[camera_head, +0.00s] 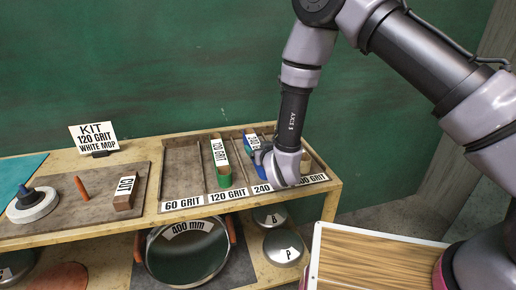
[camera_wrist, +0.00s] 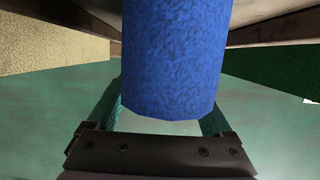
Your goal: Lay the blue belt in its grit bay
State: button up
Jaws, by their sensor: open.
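The blue belt (camera_head: 248,151), with a white label on top, lies in the 240 grit bay of the wooden tray, behind that bay's label (camera_head: 262,188). My gripper (camera_head: 265,158) is low over the bay at the belt, and my wrist hides part of the belt and bay. In the wrist view the blue belt (camera_wrist: 172,60) fills the middle as a rounded end, between the two teal fingers of my gripper (camera_wrist: 162,108). The fingers are open, one on each side. Whether they touch the belt cannot be told.
The green belt (camera_head: 223,175) lies in the 120 grit bay to the left. A tan belt (camera_head: 305,163) is partly visible in the bay to the right. Bay dividers stand close by. The 60 grit bay (camera_head: 183,170) is empty. A kit card (camera_head: 91,136) stands at left.

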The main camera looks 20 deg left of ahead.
jog(key=v, duration=1)
jog(key=shift+s+d+r, duration=0.1)
jog(key=shift+s+d, duration=0.05)
jog(key=shift+s, duration=0.1)
jog(key=w+d+r+m+h, duration=0.1)
jog(key=w+d+r+m, duration=0.25)
jog(key=w+r, duration=0.2)
jog(key=w+d+r+m+h, duration=0.2)
jog(key=w+d+r, duration=0.3)
jog(key=r, duration=0.2)
jog(key=w+d+r+m+g, duration=0.1)
jog(key=d+r+m+g, duration=0.1)
jog(key=d+r, duration=0.75)
jog(key=s+d+r+m+g+h, duration=0.1)
jog(key=s+d+r, duration=0.5)
jog(key=s+d, duration=0.4)
jog(key=s+d+r+m+g+h, duration=0.1)
jog(key=s+d+r+m+g, duration=0.1)
jog(key=s+d+r, duration=0.4)
jog(key=s+d, duration=0.4)
jog(key=d, duration=0.2)
jog(key=shift+s+r+h, duration=0.25)
jog(key=shift+r+h, duration=0.15)
